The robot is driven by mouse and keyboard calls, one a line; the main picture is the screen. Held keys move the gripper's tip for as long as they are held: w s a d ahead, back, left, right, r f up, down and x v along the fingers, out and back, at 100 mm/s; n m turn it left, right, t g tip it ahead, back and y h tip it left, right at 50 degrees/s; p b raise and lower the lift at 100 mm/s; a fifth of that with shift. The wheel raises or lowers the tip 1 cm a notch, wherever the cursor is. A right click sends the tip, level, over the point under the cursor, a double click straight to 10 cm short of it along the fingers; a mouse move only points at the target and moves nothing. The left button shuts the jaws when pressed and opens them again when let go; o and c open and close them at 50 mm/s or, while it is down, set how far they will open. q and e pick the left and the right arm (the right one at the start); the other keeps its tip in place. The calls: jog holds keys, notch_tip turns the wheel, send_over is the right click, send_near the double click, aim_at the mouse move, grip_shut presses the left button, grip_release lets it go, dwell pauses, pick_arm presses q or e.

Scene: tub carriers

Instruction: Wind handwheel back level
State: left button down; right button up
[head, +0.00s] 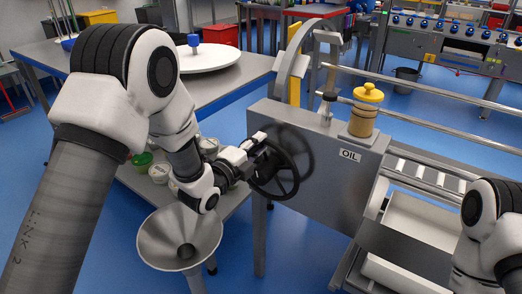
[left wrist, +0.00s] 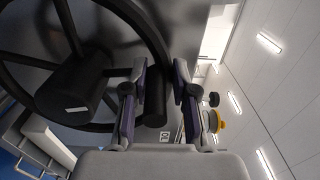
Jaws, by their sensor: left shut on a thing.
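The black spoked handwheel (head: 294,187) is mounted on the left end of the grey machine. My left gripper (head: 258,147) reaches it from the left and is shut at the upper left of its rim. In the left wrist view the handwheel (left wrist: 74,38) fills the left side, with its thick dark hub showing. The exact contact is partly hidden by the fingers. My right gripper is out of view; only part of that arm shows at the lower right.
The grey machine box (head: 323,180) bears an OIL label and a yellow oil cup (head: 366,108). A metal funnel (head: 180,238) stands below my left arm. Several small tubs sit on a low shelf behind it. White tubs (head: 415,229) lie in the carrier at the right.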

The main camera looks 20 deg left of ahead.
pick_arm(q)
jog(key=shift+s+d+f+m, duration=0.35)
jog(key=shift+d+f+m, duration=0.15)
jog(key=shift+d+m, duration=0.1)
jog(key=shift+s+d+b, duration=0.1)
jog(key=shift+d+b, duration=0.15)
jog(key=shift+b, duration=0.1)
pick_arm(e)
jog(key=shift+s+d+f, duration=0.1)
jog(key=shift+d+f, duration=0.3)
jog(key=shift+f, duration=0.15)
pick_arm(q)
jog(key=c, duration=1.1)
grip_release()
jog(key=shift+r, duration=0.15)
jog(key=shift+r, duration=0.15)
